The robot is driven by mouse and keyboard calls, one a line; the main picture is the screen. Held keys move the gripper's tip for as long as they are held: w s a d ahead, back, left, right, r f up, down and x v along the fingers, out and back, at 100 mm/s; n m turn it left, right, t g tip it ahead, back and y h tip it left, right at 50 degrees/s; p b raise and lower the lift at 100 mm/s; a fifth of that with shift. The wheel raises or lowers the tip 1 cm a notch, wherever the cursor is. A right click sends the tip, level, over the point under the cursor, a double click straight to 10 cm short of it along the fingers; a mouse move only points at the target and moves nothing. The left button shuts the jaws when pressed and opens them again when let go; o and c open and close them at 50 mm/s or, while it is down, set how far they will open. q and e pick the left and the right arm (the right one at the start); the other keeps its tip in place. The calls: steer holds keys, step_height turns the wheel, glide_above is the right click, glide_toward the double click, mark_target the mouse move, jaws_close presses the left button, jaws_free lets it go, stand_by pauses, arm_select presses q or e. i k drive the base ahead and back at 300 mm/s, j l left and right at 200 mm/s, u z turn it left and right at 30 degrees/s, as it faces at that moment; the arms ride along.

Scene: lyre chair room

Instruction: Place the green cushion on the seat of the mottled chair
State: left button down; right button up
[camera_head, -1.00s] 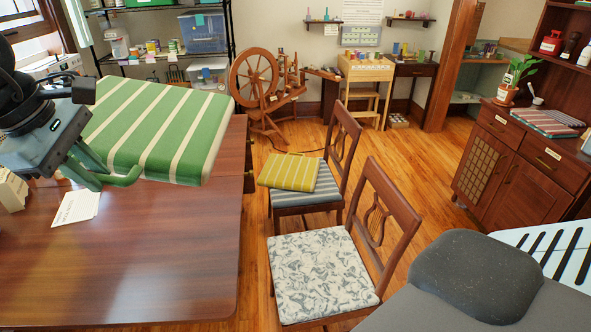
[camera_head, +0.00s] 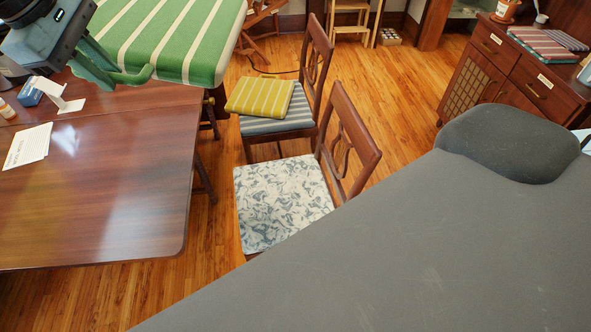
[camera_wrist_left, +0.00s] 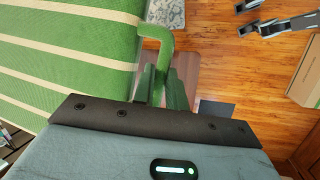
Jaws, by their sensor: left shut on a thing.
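The green cushion (camera_head: 172,35) has white stripes and shows at the top of the head view. It is held up over the far part of the table, its right end past the table's edge. My left gripper (camera_head: 125,76) is shut on a green loop at its near side. In the left wrist view the gripper (camera_wrist_left: 163,88) grips that loop beside the cushion (camera_wrist_left: 75,55). The mottled chair (camera_head: 282,200) stands right of the table, its grey-white patterned seat bare. My right gripper cannot be made out.
The wooden table (camera_head: 100,200) carries white papers (camera_head: 28,146). Behind the mottled chair stands a second chair with a striped seat (camera_head: 282,124) bearing a yellow cushion (camera_head: 260,97). A cabinet (camera_head: 505,65) is at right. Open floor (camera_head: 400,85) lies between.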

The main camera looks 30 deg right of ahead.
mark_target(284, 203)
steer(key=l+z, duration=0.15)
steer(key=l, duration=0.5)
steer(key=i+l+z, duration=0.1)
steer(key=l, duration=0.55)
